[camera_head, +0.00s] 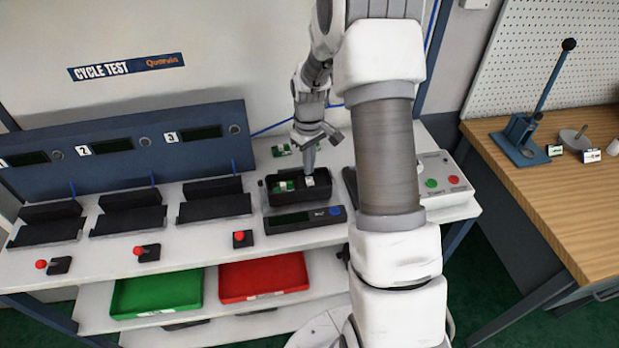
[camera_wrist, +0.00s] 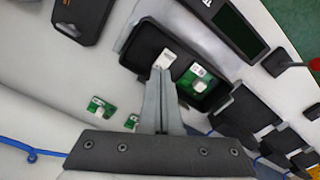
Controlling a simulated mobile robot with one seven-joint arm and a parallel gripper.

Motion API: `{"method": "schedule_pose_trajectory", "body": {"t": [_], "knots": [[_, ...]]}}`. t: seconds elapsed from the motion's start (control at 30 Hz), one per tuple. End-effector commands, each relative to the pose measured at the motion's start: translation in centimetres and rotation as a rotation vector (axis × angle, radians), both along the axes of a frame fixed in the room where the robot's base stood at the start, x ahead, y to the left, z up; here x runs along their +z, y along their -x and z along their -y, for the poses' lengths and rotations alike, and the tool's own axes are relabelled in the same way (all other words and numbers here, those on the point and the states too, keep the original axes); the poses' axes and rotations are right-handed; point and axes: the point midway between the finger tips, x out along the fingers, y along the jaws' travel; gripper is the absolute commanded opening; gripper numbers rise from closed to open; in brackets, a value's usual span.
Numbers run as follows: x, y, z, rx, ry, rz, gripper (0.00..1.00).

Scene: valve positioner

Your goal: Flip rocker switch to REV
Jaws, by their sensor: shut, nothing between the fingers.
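I cannot pick out a rocker switch or a REV mark for certain in either view. My gripper (camera_head: 309,170) is shut and empty, pointing down into a black tray (camera_head: 288,200). In the wrist view the shut fingertips (camera_wrist: 160,74) are right at a small white block (camera_wrist: 166,57) in that tray; I cannot tell whether they touch it. The white block also shows in the head view (camera_head: 310,182), just below the fingertips. A green circuit board with a white part (camera_wrist: 197,78) lies beside it in the tray. A control box (camera_head: 446,192) with green and red buttons stands right, partly hidden by my arm.
A dark device (camera_head: 305,219) with a display and blue button sits in front of the tray. Loose green boards (camera_wrist: 100,107) lie on the bench behind it. Black cradles (camera_head: 215,205) and red-knobbed levers (camera_head: 243,238) stand left. Green (camera_head: 158,293) and red bins (camera_head: 264,278) are below.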

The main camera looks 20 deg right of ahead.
Motion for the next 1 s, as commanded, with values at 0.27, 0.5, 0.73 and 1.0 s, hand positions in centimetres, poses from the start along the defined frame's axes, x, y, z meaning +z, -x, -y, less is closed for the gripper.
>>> {"method": "schedule_pose_trajectory", "body": {"t": [0.27, 0.5, 0.73, 1.0], "knots": [[2.6, 0.0, 0.0, 0.000, 0.000, 0.000, 0.00], [4.5, 0.0, 0.0, 0.000, 0.000, 0.001, 0.00], [4.7, 0.0, 0.0, 0.000, 0.000, 0.001, 0.00], [4.7, 0.0, 0.0, 0.000, 0.000, 0.000, 0.00]]}}
